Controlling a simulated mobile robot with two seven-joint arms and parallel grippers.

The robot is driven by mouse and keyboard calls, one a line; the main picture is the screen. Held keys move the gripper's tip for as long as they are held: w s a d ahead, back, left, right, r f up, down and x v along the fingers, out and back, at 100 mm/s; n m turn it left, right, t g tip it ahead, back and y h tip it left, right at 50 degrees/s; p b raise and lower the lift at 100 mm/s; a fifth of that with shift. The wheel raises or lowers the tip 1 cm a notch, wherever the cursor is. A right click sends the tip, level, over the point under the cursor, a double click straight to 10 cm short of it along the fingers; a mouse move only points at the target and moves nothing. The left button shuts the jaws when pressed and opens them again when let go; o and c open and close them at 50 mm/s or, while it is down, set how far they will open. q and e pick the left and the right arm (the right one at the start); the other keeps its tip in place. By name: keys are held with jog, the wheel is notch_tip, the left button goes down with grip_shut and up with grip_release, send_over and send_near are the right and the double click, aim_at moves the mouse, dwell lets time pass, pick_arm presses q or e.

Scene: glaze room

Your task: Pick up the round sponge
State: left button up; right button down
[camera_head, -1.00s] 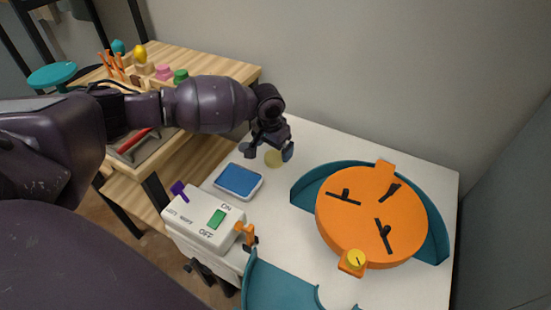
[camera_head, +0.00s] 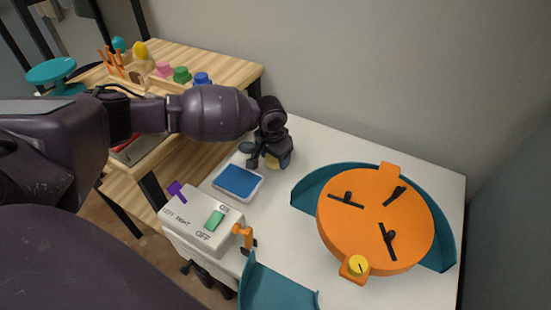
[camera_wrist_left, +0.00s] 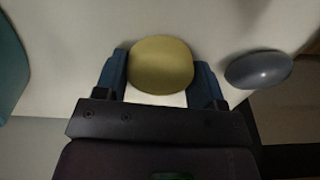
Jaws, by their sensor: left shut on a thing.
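The round sponge (camera_wrist_left: 160,64) is yellow and sits between the two blue fingers of my left gripper (camera_wrist_left: 161,82) in the left wrist view. The fingers are shut on its sides. In the head view my left gripper (camera_head: 268,162) is low over the white table, just behind the blue pad in its tray, and hides most of the sponge. I cannot tell whether the sponge still touches the table. My right gripper is not in view.
A grey-blue oval object (camera_wrist_left: 258,70) lies close beside the gripper. A blue pad (camera_head: 238,181) in a white tray lies in front. A switch box (camera_head: 204,217) stands at the table's front left, and an orange wheel (camera_head: 375,220) with teal guards fills the right.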

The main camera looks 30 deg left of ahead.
pick_arm(q)
jog(key=shift+r, duration=0.55)
notch_tip(320, 180, up, 19)
jog(key=p, duration=0.5)
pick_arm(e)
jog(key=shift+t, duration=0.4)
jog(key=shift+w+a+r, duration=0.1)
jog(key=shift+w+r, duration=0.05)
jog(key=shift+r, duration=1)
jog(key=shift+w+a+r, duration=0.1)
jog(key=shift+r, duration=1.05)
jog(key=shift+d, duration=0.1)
